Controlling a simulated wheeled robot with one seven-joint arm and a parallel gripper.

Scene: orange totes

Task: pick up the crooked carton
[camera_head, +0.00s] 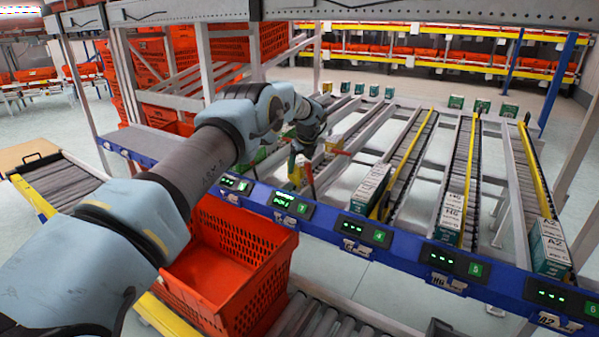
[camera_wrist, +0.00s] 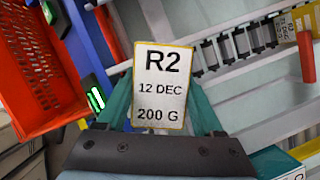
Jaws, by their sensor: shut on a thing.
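My gripper (camera_head: 303,172) is over the front end of the roller lanes, just beyond the blue rail in the head view. It is shut on a carton (camera_wrist: 160,87), which fills the middle of the wrist view. Its white label reads R2, 12 DEC, 200 G, and teal shows on both sides of it. The carton looks nearly square to my gripper. In the head view my arm and gripper mostly hide it, and I cannot tell whether it touches the lane.
An orange tote (camera_head: 275,287) stands on the near conveyor; it shows at left in the wrist view (camera_wrist: 36,75). The blue rail (camera_head: 400,248) with green displays runs beyond it. Cartons stand at the right lanes' front ends (camera_head: 371,187), (camera_head: 450,218), (camera_head: 549,245). Several smaller cartons (camera_head: 456,102) are at the back.

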